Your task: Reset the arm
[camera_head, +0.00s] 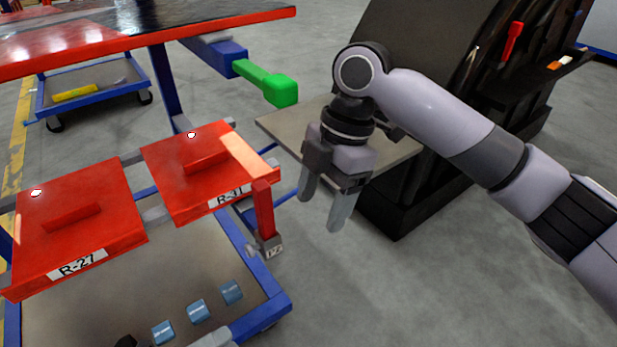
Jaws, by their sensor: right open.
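My right gripper (327,208) hangs from my right arm (450,115), which comes in from the right side. Its two grey fingers point down, spread apart with nothing between them. It is to the right of the red panel marked R-31 (178,195) and apart from it. My left gripper is not in view.
A blue-framed cart (270,300) carries red panels R-31 and R-27 (100,215), with blue cylinders (198,310) on its lower shelf. A green handle (270,86) juts out behind. A grey board (280,125) and dark cabinet (420,60) stand behind my gripper. The floor at lower right is clear.

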